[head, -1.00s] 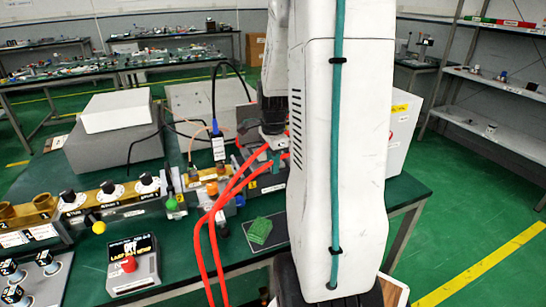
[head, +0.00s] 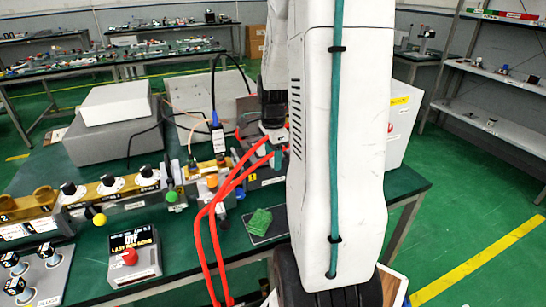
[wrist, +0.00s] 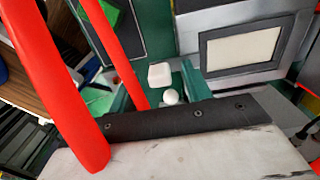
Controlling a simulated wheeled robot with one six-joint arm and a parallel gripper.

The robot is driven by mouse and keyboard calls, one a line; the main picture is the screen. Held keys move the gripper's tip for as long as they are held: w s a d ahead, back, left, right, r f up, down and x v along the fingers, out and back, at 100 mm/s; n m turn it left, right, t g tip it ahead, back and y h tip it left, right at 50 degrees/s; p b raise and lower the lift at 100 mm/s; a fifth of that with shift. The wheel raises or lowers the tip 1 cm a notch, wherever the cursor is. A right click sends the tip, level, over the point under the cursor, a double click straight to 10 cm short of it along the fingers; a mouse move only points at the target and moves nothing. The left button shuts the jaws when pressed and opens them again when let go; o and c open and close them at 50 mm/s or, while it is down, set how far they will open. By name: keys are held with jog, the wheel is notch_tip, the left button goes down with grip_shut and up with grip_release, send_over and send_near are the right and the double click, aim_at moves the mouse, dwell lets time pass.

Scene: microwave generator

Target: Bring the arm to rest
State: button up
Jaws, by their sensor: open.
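My arm (head: 340,150), white with a teal cable down its side, stands upright across the right middle of the head view. In the wrist view my gripper (wrist: 160,86) shows two teal fingers apart. A white cube (wrist: 159,75) and a white ball (wrist: 171,97) show in the gap; I cannot tell how far beyond the fingers they lie. Two red cables (head: 213,235) hang in front of the bench, and pass close by the gripper in the wrist view (wrist: 60,90).
Shelves (head: 495,85) stand at the right. Open floor (head: 470,215) lies right of the bench.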

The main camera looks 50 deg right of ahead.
notch_tip(320, 180, up, 8)
jog(key=shift+f, duration=0.2)
jog(key=shift+n, duration=0.5)
jog(key=s+a+r+n, duration=0.2)
jog(key=s+a+n, duration=0.2)
jog(key=a+n, duration=0.3)
jog(key=s+a+r+n+t, duration=0.1)
jog(key=s+a+n, duration=0.3)
jog(key=a+n, duration=0.4)
jog(key=s+a+r+n, duration=0.4)
jog(key=a+n, duration=0.4)
jog(key=a, duration=0.7)
jog(key=shift+s+a, duration=0.2)
jog(key=shift+s, duration=0.1)
